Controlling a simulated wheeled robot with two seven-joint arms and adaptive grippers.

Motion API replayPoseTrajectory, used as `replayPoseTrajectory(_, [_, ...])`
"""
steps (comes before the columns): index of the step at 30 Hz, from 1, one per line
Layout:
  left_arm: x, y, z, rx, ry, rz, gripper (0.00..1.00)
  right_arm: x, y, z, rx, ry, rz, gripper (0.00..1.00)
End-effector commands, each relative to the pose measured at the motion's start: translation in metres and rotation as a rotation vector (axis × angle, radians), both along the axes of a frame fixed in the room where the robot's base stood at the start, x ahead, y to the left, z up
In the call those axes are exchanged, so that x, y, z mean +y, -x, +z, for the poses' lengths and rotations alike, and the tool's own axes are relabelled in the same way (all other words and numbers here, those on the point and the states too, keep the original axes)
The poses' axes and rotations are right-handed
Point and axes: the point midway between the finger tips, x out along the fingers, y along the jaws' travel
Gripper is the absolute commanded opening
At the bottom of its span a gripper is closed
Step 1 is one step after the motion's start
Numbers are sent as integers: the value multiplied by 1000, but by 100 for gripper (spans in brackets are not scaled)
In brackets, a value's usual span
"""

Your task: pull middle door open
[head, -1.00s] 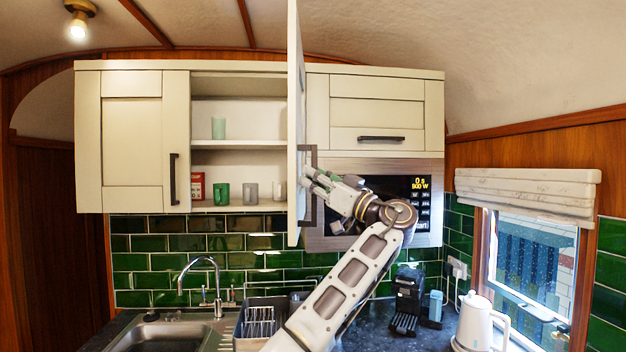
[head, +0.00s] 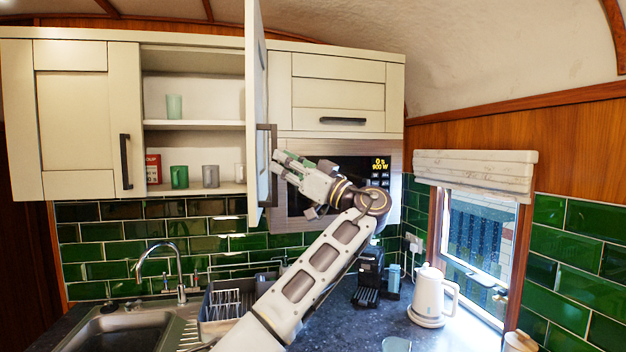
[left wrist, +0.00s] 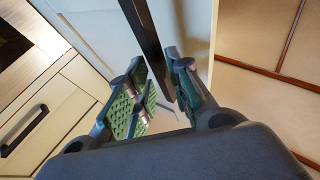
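The middle door (head: 255,100) of the cream wall cupboard stands swung out, nearly edge-on in the head view, with the shelves (head: 195,124) behind it exposed. Its dark bar handle (head: 274,165) is on the door's right-hand face. My left gripper (head: 277,162) is at the handle, right of the door. In the left wrist view the handle bar (left wrist: 148,40) runs down between the two green-padded fingers (left wrist: 158,72). The fingers are apart, with gaps beside the bar, and do not look clamped on it. My right gripper is not in view.
The left cupboard door (head: 75,120) and the upper right door (head: 340,95) are shut. A microwave (head: 300,215) sits behind my left arm. Cups stand on the shelves. Below are a sink (head: 125,325), a dish rack (head: 228,308), a coffee machine (head: 369,275) and a white kettle (head: 428,297).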

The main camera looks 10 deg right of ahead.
Motion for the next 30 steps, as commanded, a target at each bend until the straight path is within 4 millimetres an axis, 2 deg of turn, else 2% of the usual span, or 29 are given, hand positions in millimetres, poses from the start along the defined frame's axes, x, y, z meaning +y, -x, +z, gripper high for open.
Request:
replayPoseTrajectory(18, [-43, 35, -20, -5, -1, -1, 21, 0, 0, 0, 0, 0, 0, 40])
replayPoseTrajectory(30, [-58, 47, -30, -3, 0, 0, 21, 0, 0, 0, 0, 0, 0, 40])
